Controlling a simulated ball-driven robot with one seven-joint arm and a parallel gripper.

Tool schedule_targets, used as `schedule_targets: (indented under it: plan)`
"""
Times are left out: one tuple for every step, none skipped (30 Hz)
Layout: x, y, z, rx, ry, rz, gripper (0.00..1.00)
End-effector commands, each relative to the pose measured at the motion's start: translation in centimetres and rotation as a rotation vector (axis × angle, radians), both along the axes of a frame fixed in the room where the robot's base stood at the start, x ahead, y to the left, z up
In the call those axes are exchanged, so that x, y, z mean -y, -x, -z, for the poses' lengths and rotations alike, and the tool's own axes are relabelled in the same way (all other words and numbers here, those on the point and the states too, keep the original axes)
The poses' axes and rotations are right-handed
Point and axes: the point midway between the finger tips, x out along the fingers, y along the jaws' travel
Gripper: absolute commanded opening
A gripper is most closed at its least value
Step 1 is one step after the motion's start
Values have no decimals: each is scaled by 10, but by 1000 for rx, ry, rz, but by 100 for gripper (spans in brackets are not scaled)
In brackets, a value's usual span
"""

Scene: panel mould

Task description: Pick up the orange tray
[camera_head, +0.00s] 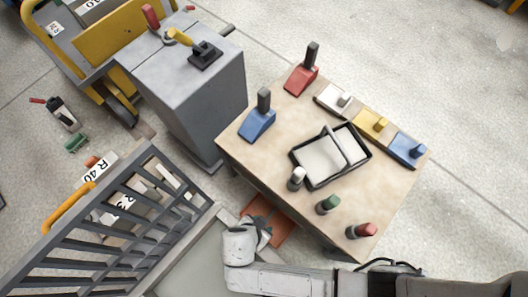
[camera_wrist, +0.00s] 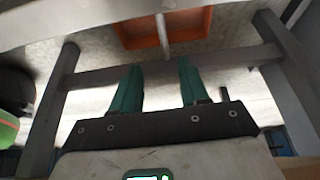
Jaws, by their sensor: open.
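The orange tray (camera_head: 268,210) lies low by the near left side of the table in the head view, partly hidden by the table and my arm. In the wrist view the orange tray (camera_wrist: 190,38) shows at the top, beyond a grey crossbar. My gripper (camera_wrist: 160,72) has two teal fingers, apart with nothing between them. They point toward the tray and are apart from it. In the head view my white wrist is just below the tray, and the fingertips cannot be made out.
A grey slatted rack (camera_head: 130,235) stands left, and a grey cabinet (camera_head: 190,95) behind. Grey bars (camera_wrist: 90,75) cross the wrist view. Open floor lies at the right.

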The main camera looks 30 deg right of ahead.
Motion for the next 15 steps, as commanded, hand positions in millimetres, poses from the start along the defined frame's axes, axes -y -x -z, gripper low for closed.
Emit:
schedule_targets:
  plan:
    - [-1, 1, 4, 5, 2, 5, 44]
    - [-1, 1, 5, 8, 2, 8, 44]
    - [-1, 0, 8, 10, 2, 10, 44]
    - [0, 0, 10, 11, 3, 12, 44]
    - [1, 0, 13, 11, 3, 13, 44]
    - [3, -1, 18, 11, 3, 13, 44]
    - [4, -2, 22, 10, 2, 12, 44]
    - [6, -2, 26, 10, 2, 12, 44]
    - [8, -3, 32, 9, 4, 12, 44]
    - [10, -4, 37, 10, 2, 12, 44]
    - [11, -5, 42, 9, 3, 11, 44]
    - [13, -6, 47, 9, 3, 11, 44]
    - [15, -7, 50, 10, 2, 12, 44]
    - [16, -7, 52, 10, 2, 12, 44]
    - [17, -8, 55, 10, 1, 11, 44]
